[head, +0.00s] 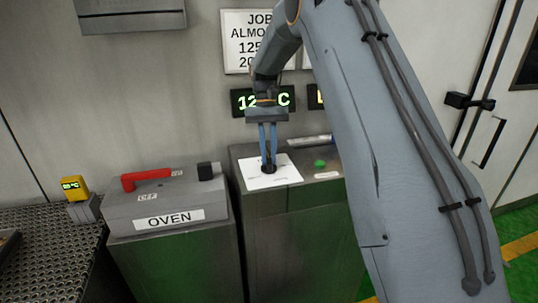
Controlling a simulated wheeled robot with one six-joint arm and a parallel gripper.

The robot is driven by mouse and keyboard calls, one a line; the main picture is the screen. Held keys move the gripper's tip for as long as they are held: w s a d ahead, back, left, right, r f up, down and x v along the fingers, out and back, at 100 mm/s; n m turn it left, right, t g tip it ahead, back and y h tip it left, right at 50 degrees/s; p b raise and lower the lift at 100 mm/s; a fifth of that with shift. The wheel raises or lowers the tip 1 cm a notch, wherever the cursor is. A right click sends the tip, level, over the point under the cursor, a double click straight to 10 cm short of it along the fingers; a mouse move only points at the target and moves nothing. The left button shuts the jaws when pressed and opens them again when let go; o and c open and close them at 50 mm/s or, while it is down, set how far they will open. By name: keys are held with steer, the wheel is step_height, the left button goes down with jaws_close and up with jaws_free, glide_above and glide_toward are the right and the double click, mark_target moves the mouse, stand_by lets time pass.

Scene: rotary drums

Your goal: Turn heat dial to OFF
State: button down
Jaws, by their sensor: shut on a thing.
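The heat dial (268,169) is a small dark knob on a white plate (285,178) on top of the right-hand metal cabinet. My gripper (268,163) reaches down onto it from above, its two blue fingers close together and shut on the knob. The dial's pointer and the plate's markings are too small or too hidden to read, so its setting cannot be told. A dark display (243,101) with green characters hangs on the wall behind, partly covered by my wrist.
A grey box labelled OVEN (168,217) with a red handle (146,179) stands to the left. A green button (320,164) sits right of the plate. A small yellow display (75,188) stands at far left. My arm hides much of the right side.

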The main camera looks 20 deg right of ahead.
steer(key=shift+n+h, duration=0.3)
steer(key=shift+n, duration=0.4)
steer(key=c, duration=1.7)
jaws_free()
steer(key=shift+a, duration=0.1)
steer(key=shift+b+v, duration=1.4)
steer(key=shift+v, duration=2.55)
